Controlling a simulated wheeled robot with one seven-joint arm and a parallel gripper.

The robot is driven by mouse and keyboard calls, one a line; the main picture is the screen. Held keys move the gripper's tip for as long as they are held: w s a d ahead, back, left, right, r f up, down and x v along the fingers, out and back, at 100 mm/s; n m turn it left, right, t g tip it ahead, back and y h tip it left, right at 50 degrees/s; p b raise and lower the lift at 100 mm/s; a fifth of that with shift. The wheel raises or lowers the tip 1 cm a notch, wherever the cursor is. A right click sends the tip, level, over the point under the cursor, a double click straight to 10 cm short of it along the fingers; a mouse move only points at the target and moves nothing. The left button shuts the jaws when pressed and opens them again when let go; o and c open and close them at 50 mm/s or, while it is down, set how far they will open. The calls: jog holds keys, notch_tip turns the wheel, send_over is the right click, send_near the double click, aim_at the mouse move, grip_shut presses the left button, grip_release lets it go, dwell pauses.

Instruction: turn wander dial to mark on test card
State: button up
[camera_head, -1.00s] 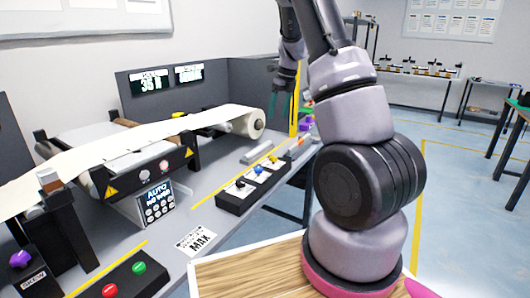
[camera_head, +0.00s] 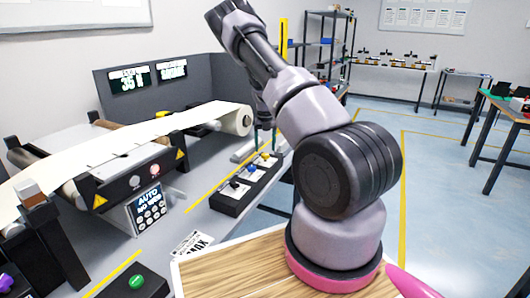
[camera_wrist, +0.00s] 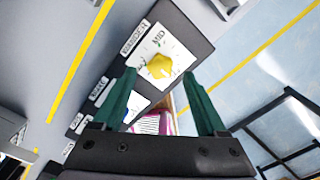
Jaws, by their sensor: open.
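The wander dial is a yellow knob (camera_wrist: 160,66) on a white plate labelled WANDER, with MID printed beside it; I cannot tell exactly where its pointer stands. In the head view, a yellow knob (camera_head: 266,155) sits at the far end of a black dial block (camera_head: 228,202). My gripper (camera_wrist: 161,76) is open, its two green fingers on either side of the knob in the wrist view, with no visible contact. In the head view my gripper (camera_head: 265,139) is just above that end of the block. A white test card (camera_head: 192,243) lies on the bench, partly cut off by my wooden top.
A blue knob (camera_head: 251,169) and a black knob (camera_head: 236,184) share the block. The paper roll (camera_head: 238,121) stands just left of my gripper. A keypad box (camera_head: 149,206) and a green button (camera_head: 136,282) are nearer. Floor right of the bench is open.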

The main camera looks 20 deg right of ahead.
aim_at(265, 158)
jog(key=shift+f, duration=1.4)
grip_shut()
